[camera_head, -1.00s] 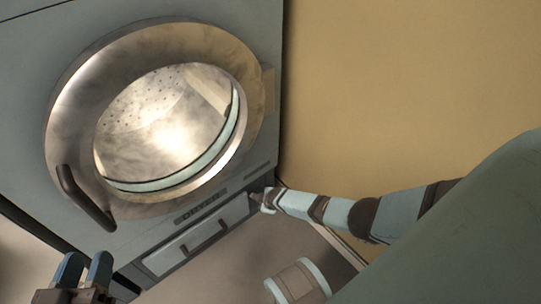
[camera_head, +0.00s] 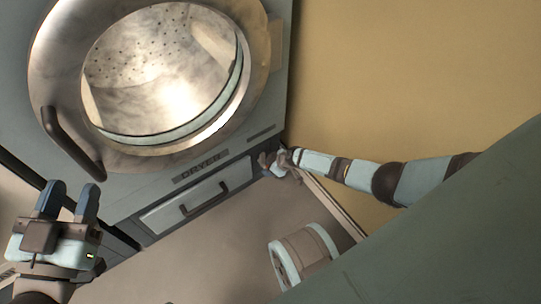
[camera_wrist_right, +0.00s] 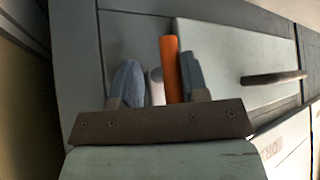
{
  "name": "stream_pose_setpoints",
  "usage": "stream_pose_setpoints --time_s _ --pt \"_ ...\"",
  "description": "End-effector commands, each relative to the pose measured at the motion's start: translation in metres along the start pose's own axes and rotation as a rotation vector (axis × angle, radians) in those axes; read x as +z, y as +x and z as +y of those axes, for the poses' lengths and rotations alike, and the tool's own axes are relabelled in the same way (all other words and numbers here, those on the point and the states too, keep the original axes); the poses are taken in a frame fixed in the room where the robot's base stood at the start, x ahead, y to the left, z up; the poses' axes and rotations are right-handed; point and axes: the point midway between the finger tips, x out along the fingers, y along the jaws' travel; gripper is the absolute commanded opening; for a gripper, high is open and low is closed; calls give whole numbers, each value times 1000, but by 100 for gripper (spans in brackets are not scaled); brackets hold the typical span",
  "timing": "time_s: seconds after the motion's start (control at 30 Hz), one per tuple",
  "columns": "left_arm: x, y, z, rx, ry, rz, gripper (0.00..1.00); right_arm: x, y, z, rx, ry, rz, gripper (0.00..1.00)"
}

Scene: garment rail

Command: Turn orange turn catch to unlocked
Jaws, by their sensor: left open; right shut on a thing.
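The orange turn catch (camera_wrist_right: 171,68) shows in the right wrist view as an upright bar between my right gripper's blue-grey fingers. My right gripper (camera_wrist_right: 160,85) is shut on it; a pale piece shows beside the bar. In the head view my right gripper (camera_head: 268,164) is at the right end of the dryer's lower panel (camera_head: 170,215), and the catch itself is hidden or too small to see there. My left gripper (camera_head: 67,202) is open and empty, at lower left in front of the dryer.
The dryer's round door (camera_head: 45,70) with a dark handle (camera_head: 72,145) stands above the panel. The panel has a bar handle (camera_head: 204,198). A tan wall (camera_head: 410,80) is to the right. The floor (camera_head: 215,250) in front is mostly clear.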

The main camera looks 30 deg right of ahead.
Motion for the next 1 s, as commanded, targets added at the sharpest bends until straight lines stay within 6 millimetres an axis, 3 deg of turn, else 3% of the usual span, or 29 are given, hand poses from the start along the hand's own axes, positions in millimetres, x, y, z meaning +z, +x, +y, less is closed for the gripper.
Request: stream_pose_setpoints --time_s 0.43,0.47,0.57,1.0 --pt "2 -1 0 3 8 -5 43 -3 3 -6 -17 0 6 0" --pt "2 -1 0 2 7 -5 43 -3 3 -6 -17 0 6 44" --pt "2 -1 0 1 4 -5 43 -3 3 -6 -16 0 7 64" --pt "-2 0 0 -2 1 -6 43 -1 -1 -4 8 -12 -9 64"
